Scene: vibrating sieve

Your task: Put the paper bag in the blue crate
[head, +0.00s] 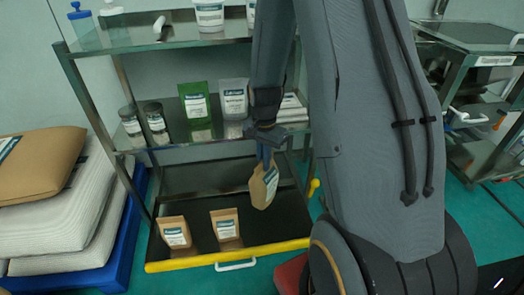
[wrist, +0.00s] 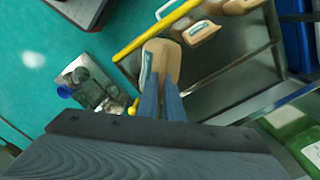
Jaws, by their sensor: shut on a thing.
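My gripper (head: 264,158) is shut on the top of a brown paper bag (head: 264,187) with a white label. The bag hangs tilted above the bottom shelf of the metal rack, towards its right side. In the wrist view the blue fingers of my gripper (wrist: 161,105) pinch the bag (wrist: 161,62). Two similar paper bags, a left one (head: 174,232) and a right one (head: 226,225), stand on that shelf near its yellow front edge. I cannot make out a blue crate in either view.
The rack's middle shelf (head: 175,145) holds jars and pouches just behind my gripper. The yellow front edge (head: 228,256) has a white handle. Stacked sacks (head: 60,205) lie on a blue base (head: 122,245) at left. Another metal rack (head: 480,95) stands at right.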

